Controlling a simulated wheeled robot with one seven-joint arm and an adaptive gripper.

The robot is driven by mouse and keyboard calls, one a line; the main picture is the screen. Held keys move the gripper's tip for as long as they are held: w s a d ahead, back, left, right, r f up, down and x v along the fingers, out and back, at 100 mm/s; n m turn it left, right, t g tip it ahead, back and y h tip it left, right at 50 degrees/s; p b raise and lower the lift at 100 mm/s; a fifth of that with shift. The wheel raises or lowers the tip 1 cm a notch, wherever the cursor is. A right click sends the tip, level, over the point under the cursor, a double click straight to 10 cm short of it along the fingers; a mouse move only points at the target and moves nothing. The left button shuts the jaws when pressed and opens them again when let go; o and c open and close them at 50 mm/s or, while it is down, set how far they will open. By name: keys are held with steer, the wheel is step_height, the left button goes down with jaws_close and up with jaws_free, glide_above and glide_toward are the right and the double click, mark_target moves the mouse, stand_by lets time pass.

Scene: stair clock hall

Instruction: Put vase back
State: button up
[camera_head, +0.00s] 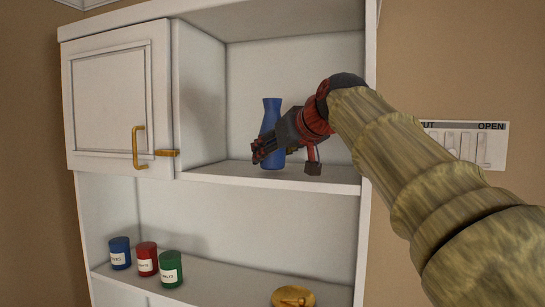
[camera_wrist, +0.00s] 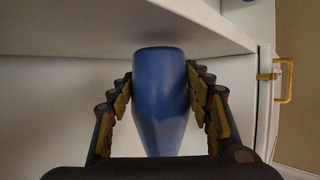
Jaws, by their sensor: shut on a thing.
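The blue vase (camera_head: 271,118) is upright in the open right section of the white cabinet, at the upper shelf (camera_head: 330,181). Its base is at the shelf's surface; I cannot tell whether it touches or is slightly above. My gripper (camera_head: 264,150) reaches in from the right and is closed around the vase's body, hiding part of it. In the wrist view the vase (camera_wrist: 160,90) sits between both fingers (camera_wrist: 160,105), its wide end at the top of the picture and the narrower part toward the palm.
A shut cabinet door (camera_head: 115,100) with a brass handle (camera_head: 138,147) is left of the vase. The lower shelf (camera_head: 230,283) bears blue (camera_head: 120,253), red (camera_head: 146,259) and green (camera_head: 171,269) labelled cans and a brass round object (camera_head: 293,297). A sign panel (camera_head: 465,145) hangs on the right wall.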

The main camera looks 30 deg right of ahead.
steer(key=shift+s+f, duration=0.1)
steer(key=shift+f, duration=0.4)
steer(key=shift+f, duration=0.15)
steer(key=o, duration=1.4)
steer(key=shift+o, duration=0.2)
steer(key=shift+s+r, duration=0.3)
steer(key=b+v, duration=0.2)
steer(key=v, duration=0.9)
steer(key=shift+s, duration=0.2)
steer(key=shift+a, duration=0.1)
